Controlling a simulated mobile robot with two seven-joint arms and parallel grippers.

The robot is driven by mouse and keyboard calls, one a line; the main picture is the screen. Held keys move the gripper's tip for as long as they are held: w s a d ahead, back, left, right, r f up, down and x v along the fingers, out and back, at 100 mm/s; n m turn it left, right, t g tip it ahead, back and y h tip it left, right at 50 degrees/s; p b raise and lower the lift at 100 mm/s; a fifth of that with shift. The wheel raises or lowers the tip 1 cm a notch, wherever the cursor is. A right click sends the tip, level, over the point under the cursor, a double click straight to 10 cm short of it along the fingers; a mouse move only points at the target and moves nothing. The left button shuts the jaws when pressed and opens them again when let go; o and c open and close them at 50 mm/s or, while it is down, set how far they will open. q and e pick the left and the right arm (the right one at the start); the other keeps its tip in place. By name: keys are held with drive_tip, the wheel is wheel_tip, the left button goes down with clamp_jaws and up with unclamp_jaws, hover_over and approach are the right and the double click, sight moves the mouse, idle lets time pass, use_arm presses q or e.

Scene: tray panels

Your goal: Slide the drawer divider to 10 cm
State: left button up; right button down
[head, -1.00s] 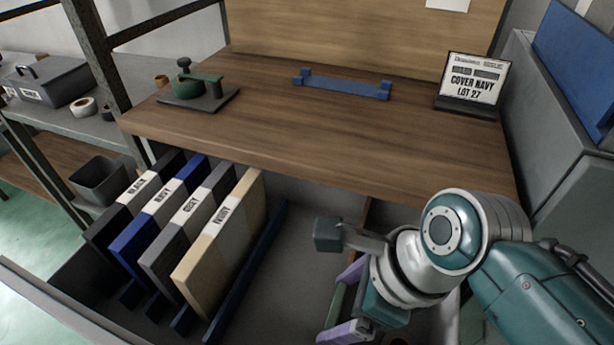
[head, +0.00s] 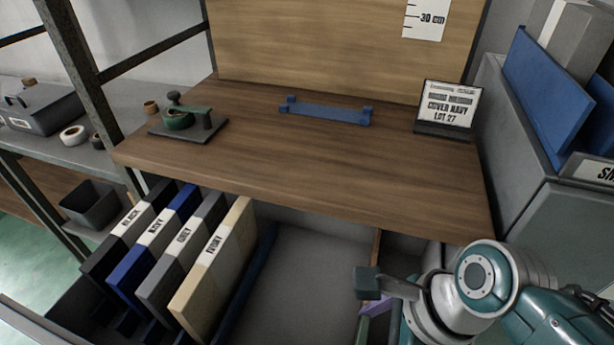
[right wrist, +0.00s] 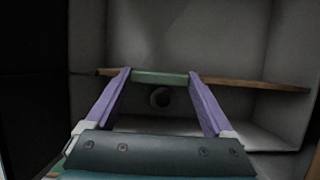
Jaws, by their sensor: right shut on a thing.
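The drawer divider is a thin brown wooden panel (head: 375,252) standing in the open drawer, right of the folders. It also shows in the right wrist view (right wrist: 262,83), with a green grip piece (right wrist: 160,77) at its middle. My right gripper (right wrist: 160,82) has its two purple fingers at the ends of this green piece and is shut on it. In the head view my right gripper (head: 366,318) is low in the drawer, partly hidden by its own wrist and the frame edge. My left gripper is out of view.
Folders, including an ivory one (head: 213,258), stand at the drawer's left beside a blue slat (head: 247,285). Bare drawer floor (head: 308,275) lies between slat and divider. The wooden worktop (head: 300,165) overhangs the drawer's back. A sign (head: 450,105) reads COVER NAVY LOT 27.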

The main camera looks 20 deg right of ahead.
unclamp_jaws()
drive_tip(key=p+v, duration=0.4)
drive_tip(key=v, duration=0.6)
drive_tip(key=shift+w, duration=0.1)
